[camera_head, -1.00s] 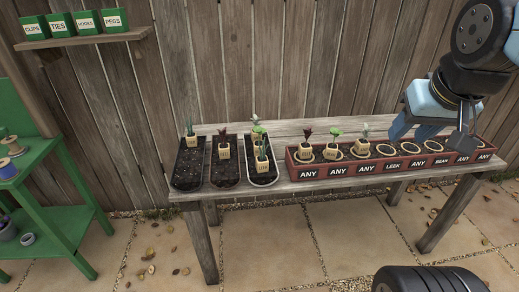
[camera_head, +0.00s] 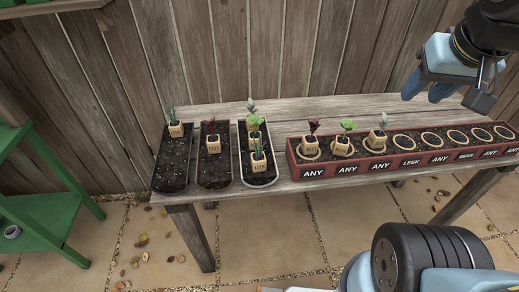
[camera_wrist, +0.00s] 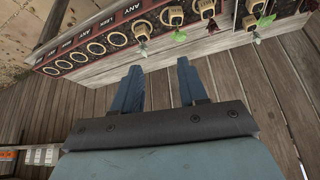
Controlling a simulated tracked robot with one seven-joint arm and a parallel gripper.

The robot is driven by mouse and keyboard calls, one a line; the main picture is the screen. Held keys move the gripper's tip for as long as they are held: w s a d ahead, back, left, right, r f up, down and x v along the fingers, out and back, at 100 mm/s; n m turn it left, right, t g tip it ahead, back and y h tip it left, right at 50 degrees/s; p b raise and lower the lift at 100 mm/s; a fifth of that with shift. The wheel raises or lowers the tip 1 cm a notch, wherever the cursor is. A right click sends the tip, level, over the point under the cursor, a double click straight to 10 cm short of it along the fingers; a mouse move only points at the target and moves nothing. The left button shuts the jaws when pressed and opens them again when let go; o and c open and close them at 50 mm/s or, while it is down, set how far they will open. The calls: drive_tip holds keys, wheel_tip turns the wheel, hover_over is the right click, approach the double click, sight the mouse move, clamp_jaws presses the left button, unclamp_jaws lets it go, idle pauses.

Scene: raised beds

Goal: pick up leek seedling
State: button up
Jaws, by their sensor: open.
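A small pot with upright blue-green leaves (camera_head: 259,162) stands at the front of the white-rimmed tray (camera_head: 263,183); its tag appears to read LEEK. A similar blue-green seedling (camera_head: 175,128) stands at the back of the left black tray (camera_head: 170,172); its tag is too small to read surely. My gripper (camera_head: 428,88) is open and empty, above and behind the right part of the red planter (camera_head: 345,168), far to the right of both seedlings.
Two more pots share the white-rimmed tray. The planter has three potted seedlings at left and several empty ringed holes (camera_head: 430,138). A fence (camera_head: 230,50) stands behind the bench; a green stand (camera_head: 45,205) is at left.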

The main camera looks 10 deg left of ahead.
drive_tip(key=o, duration=0.3)
drive_tip(key=shift+w+a, duration=0.15)
drive_tip(key=shift+w, duration=0.05)
drive_tip(key=o, duration=0.3)
drive_tip(key=w+a+f+n+g, duration=0.1)
drive_tip(key=w+a+f, duration=0.1)
drive_tip(key=w+a, duration=0.2)
drive_tip(key=shift+w+a+y, duration=0.35)
drive_tip(key=shift+w+y, duration=0.05)
drive_tip(key=shift+w, duration=0.25)
drive_tip(key=n+g, duration=0.3)
drive_tip(key=g, duration=0.2)
hover_over(258, 156)
wheel_tip(258, 156, down, 16)
drive_tip(key=f, duration=0.1)
drive_tip(key=shift+h, duration=0.4)
drive_tip(key=shift+f, duration=6.55)
